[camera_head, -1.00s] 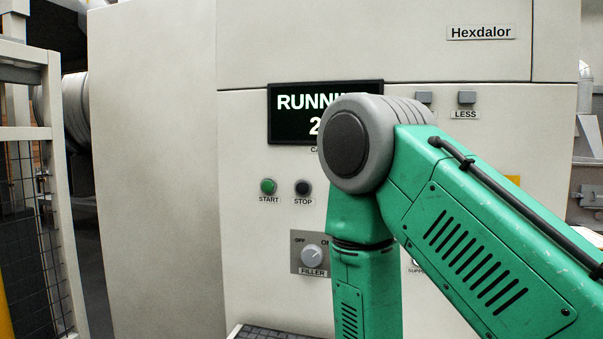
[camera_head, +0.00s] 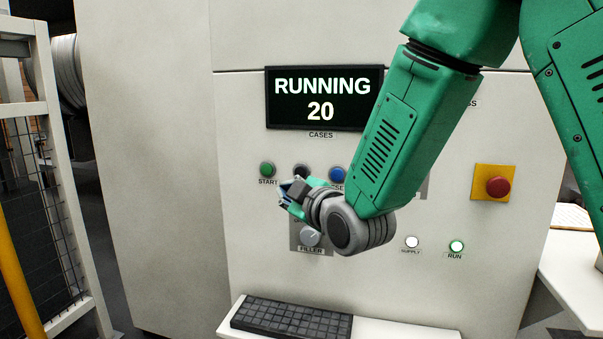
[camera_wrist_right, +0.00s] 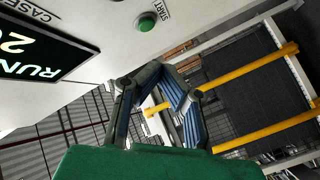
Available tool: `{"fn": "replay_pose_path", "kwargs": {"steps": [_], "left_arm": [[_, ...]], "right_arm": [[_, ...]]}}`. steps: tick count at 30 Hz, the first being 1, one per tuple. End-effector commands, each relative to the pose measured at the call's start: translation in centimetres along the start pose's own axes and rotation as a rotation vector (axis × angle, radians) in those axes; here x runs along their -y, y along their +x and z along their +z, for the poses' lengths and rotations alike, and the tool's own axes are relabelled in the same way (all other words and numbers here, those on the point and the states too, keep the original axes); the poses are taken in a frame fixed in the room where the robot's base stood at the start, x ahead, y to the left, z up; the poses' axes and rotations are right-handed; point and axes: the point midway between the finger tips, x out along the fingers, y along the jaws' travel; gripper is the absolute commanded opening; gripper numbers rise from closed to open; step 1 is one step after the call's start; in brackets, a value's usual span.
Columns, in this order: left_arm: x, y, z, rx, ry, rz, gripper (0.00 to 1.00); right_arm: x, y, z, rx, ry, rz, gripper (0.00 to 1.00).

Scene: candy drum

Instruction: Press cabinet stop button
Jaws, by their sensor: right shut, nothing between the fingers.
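The dark stop button (camera_head: 301,171) sits on the pale cabinet front between the green start button (camera_head: 267,169) and a blue button (camera_head: 338,174). Its lower part and label are hidden behind my right gripper (camera_head: 286,191). That gripper is shut and empty, pointing left, just below the stop button in the picture; whether it touches the panel I cannot tell. In the right wrist view, the shut fingers (camera_wrist_right: 152,72) show below the green start button (camera_wrist_right: 146,22), and the stop button is not visible. My left gripper is not in view.
The display (camera_head: 320,98) reads RUNNING 20. The filler knob (camera_head: 310,237) is below the gripper. A red emergency button (camera_head: 498,187) on a yellow plate is at right. A keyboard (camera_head: 292,318) lies on a shelf below. A mesh fence (camera_head: 45,210) stands at left.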

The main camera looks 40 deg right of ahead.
Motion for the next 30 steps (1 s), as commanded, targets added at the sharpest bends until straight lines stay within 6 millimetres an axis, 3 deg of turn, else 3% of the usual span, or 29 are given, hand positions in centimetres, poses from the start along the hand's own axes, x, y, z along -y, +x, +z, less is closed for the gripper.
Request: {"fn": "replay_pose_path", "kwargs": {"steps": [8,21,30], "left_arm": [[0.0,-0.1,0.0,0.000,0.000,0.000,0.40],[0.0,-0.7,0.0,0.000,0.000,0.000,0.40],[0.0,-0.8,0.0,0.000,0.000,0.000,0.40]], "right_arm": [[-0.3,0.6,0.2,0.000,0.001,0.001,0.00],[-3.4,4.6,3.5,0.002,0.002,0.000,0.00],[-4.3,6.0,4.3,0.001,0.000,-0.001,0.00]]}}
